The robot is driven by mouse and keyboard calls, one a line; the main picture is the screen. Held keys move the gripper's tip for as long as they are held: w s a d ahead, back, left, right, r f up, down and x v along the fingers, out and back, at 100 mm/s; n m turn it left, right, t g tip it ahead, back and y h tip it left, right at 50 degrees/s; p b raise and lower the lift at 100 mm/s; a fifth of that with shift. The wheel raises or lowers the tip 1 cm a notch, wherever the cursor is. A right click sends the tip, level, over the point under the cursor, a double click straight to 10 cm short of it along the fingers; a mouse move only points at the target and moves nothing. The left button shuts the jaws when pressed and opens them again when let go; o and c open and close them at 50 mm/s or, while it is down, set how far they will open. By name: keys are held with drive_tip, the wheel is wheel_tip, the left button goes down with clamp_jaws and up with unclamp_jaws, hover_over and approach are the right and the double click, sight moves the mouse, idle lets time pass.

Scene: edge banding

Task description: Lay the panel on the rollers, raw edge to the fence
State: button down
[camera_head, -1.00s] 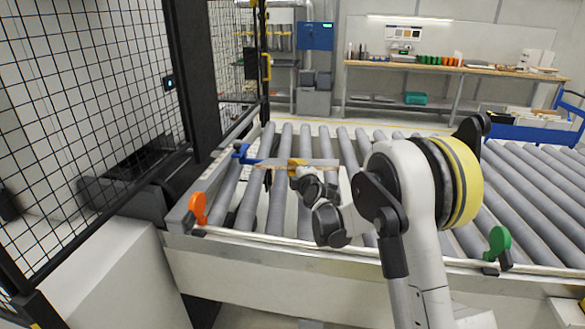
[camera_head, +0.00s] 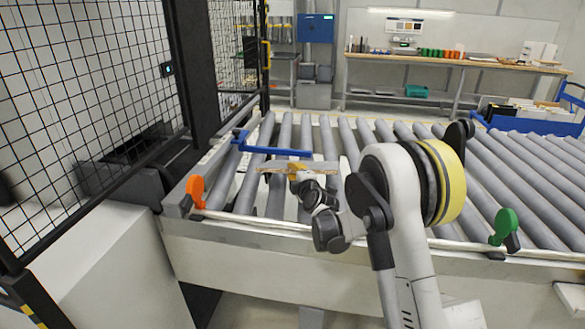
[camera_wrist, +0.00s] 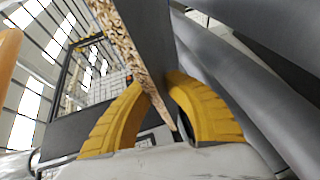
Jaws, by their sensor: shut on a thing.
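The panel (camera_head: 275,168) is a thin board seen nearly edge-on in the head view, above the left rollers (camera_head: 245,195). My gripper (camera_head: 302,173) is shut on it from the near side. In the wrist view, my gripper's yellow fingers (camera_wrist: 160,95) pinch the panel, which shows a raw chipboard edge (camera_wrist: 122,45) and a dark grey face (camera_wrist: 152,40). A blue bar (camera_head: 270,151), perhaps the fence, lies just beyond the panel, with a gap visible between them in the head view. I cannot tell whether the panel touches the rollers.
An orange lever (camera_head: 196,188) and a green lever (camera_head: 506,225) stand on the conveyor's near rail. A black mesh guard (camera_head: 80,90) rises at the left. Rollers to the right are free of objects. A workbench (camera_head: 450,64) stands at the back.

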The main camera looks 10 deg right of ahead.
wheel_tip(320, 180, down, 6)
drive_tip(key=b, duration=0.4)
drive_tip(key=shift+c, duration=2.1)
unclamp_jaws()
drive_tip(key=shift+f, duration=0.1)
